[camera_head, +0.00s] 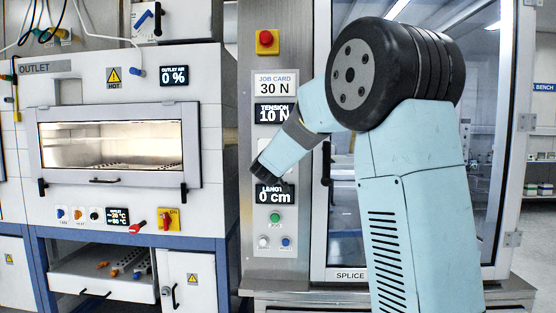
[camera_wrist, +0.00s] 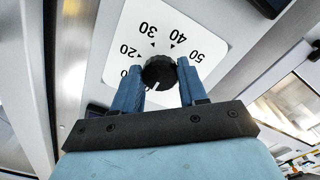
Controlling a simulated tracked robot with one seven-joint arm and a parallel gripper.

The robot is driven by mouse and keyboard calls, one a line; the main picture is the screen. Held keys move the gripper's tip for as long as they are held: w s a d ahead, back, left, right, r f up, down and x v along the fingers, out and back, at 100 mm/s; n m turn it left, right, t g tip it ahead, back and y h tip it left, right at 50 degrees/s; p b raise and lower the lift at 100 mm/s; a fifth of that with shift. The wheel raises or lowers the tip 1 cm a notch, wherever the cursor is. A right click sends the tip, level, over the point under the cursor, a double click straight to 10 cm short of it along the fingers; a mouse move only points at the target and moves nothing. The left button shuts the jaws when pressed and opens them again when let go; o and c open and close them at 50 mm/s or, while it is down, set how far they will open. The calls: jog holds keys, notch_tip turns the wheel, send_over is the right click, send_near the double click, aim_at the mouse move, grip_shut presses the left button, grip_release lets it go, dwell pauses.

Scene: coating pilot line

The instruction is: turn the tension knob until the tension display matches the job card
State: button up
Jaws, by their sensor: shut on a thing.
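The job card (camera_head: 275,84) reads 30 N. The tension display (camera_head: 276,113) just below it reads 10 N. The tension knob (camera_wrist: 160,71) is black and round, with a white mark on its lower edge that points down toward my gripper's palm. It sits on a white dial plate (camera_wrist: 190,18) with marks 20, 30, 40 and 50; a further number at the left is partly hidden. My gripper (camera_wrist: 163,77) has its two blue fingers shut on the knob, one on each side. In the head view my arm hides the knob and the fingers.
A length display (camera_head: 273,194) reading 0 cm is just below my wrist, partly covered. A green button (camera_head: 275,217) and a blue one (camera_head: 286,242) sit lower. A red stop button (camera_head: 266,38) is above. An oven (camera_head: 120,150) stands left; a glass door is behind my arm.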

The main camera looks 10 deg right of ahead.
jog(key=c, duration=0.3)
jog(key=shift+d, duration=0.4)
jog(key=shift+w+a+r+m, duration=0.1)
jog(key=shift+a+m, duration=0.1)
jog(key=shift+m, duration=4.25)
jog(key=shift+a+m, duration=0.15)
jog(key=shift+m, duration=4.3)
